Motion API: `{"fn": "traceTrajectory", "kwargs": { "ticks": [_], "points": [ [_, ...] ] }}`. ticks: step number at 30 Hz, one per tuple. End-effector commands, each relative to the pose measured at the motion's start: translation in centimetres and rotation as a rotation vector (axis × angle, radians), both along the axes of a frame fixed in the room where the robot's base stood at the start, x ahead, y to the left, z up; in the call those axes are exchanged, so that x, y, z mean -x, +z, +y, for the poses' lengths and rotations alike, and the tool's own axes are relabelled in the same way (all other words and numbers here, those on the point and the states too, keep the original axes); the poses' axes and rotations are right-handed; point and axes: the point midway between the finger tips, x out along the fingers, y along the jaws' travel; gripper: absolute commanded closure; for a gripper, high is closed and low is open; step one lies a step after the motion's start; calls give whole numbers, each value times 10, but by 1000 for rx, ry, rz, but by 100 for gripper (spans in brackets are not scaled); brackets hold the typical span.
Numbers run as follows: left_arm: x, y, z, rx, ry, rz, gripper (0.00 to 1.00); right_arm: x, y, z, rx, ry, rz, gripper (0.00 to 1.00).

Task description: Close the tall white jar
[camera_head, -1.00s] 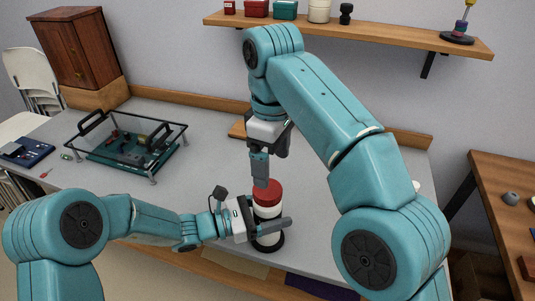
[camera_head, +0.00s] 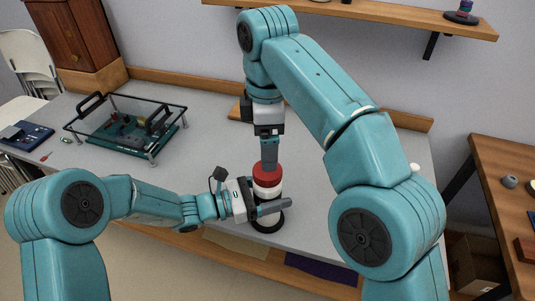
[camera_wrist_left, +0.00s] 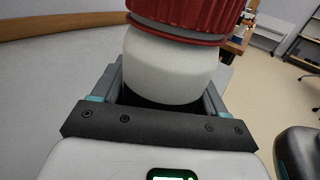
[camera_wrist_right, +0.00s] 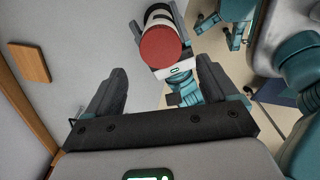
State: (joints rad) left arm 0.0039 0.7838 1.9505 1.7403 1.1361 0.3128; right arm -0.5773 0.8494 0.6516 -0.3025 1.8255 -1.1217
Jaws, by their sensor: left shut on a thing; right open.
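The tall white jar (camera_head: 267,193) stands upright on a dark round base (camera_head: 268,224) on the grey table. Its red lid (camera_head: 263,173) sits on top; I cannot tell whether it is fastened. My left gripper (camera_head: 264,208) is shut around the jar's white body, below the lid. In the left wrist view the white body (camera_wrist_left: 165,70) is between the fingers and the red lid (camera_wrist_left: 190,12) is over it. My right gripper (camera_head: 269,164) points down over the lid, open.
A wooden block (camera_head: 236,110) lies behind the jar. A wall shelf (camera_head: 400,15) is above.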

Motion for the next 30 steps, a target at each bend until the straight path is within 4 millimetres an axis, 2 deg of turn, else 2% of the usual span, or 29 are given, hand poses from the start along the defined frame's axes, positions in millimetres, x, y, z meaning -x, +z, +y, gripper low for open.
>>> {"fn": "traceTrajectory", "kwargs": {
  "ticks": [9,13,18,25,26,30],
  "points": [
    [0,0,0,1,0,0,100,2,-45,-1,1,-1,3,13],
    [0,0,0,1,0,0,100,1,-59,-1,0,-2,0,13],
    [0,0,0,1,0,0,100,1,-66,-1,-1,-3,-1,13],
    [0,0,0,1,0,0,100,1,-67,-1,-1,-2,-1,13],
    [0,0,0,1,0,0,100,1,-67,-1,-1,-2,-1,17],
    [0,0,0,1,0,0,100,1,-67,0,-1,-2,-1,62]
  ]
}}
